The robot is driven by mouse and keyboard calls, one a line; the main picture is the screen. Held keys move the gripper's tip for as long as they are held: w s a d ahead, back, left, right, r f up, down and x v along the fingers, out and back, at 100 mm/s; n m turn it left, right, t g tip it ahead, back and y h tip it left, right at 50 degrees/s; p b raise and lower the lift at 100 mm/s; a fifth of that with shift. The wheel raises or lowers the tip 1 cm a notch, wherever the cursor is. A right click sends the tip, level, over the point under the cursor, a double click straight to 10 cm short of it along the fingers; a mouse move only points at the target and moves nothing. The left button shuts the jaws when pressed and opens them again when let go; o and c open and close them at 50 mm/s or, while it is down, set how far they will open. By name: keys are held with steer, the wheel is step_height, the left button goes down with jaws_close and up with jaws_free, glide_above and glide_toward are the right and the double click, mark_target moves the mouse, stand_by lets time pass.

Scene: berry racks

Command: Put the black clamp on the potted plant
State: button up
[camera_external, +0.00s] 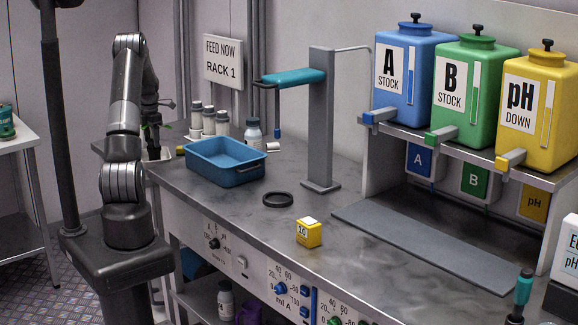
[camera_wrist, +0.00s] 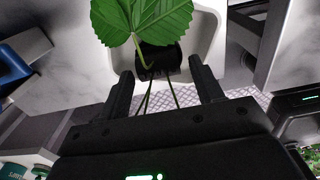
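The potted plant shows in the wrist view as broad green leaves (camera_wrist: 145,18) on thin stems, above a pale tray. A dark rounded object (camera_wrist: 160,58) sits by the stems, between my fingertips; I cannot tell whether it is the pot or the black clamp. My gripper (camera_wrist: 161,68) is open, with its fingers on either side of this object and gaps visible. In the external view my gripper (camera_external: 152,143) is low at the counter's left end, beside a bit of green leaf (camera_external: 180,124). No black clamp can be clearly made out.
A blue bin (camera_external: 228,170), white bottles (camera_external: 208,119) and a grey stand (camera_external: 321,120) are right of my gripper. A black ring (camera_external: 278,206) and a yellow cube (camera_external: 309,235) lie on the counter (camera_external: 230,210). Stock tanks stand at the right.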

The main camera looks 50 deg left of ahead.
mark_target(152, 140)
step_height(152, 140, up, 12)
steer(key=shift+r, duration=0.15)
stand_by(0.6)
steer(key=w+d+r+m+t, duration=0.1)
steer(key=d+r+m, duration=0.4)
steer(key=d, duration=0.5)
steer(key=w+d+r+m+t+y, duration=0.1)
steer(key=d+r+m, duration=0.2)
steer(key=d+m, duration=0.55)
steer(key=w+d+r+m+t, duration=0.1)
steer(key=d+r+m, duration=0.3)
steer(key=d, duration=0.8)
steer(key=s+d+f+m+t, duration=0.1)
steer(key=s+d+m, duration=0.6)
steer(key=d+m, duration=0.2)
steer(key=s+d+f+m+t+h, duration=0.1)
steer(key=s+d+f+m, duration=0.1)
steer(key=s+d+m, duration=0.5)
steer(key=d+m, duration=0.2)
steer(key=d, duration=0.2)
steer(key=shift+s+d+f+t, duration=0.2)
steer(key=shift+s+d+t, duration=0.1)
